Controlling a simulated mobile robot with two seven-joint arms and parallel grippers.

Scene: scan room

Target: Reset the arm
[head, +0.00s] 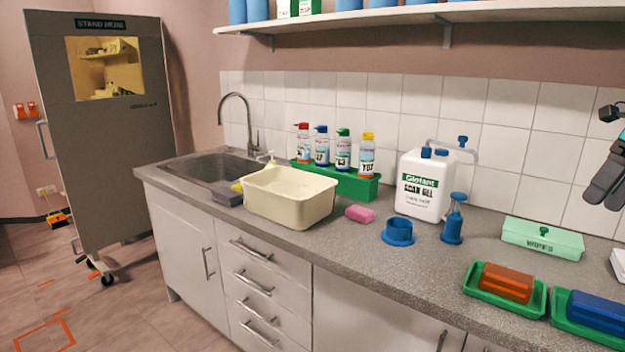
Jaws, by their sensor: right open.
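My right gripper (604,196) shows at the right edge of the head view, with dark fingers pointing down and to the left. It is open and empty, in front of the tiled wall and above the right part of the counter. It appears apart from everything on the counter. Part of its arm is cut off by the picture's edge. My left gripper is not in view.
Below the gripper are a mint wipes box (541,239) and green trays (476,288) holding orange and blue blocks. A shelf (400,17) overhangs the counter (350,254).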

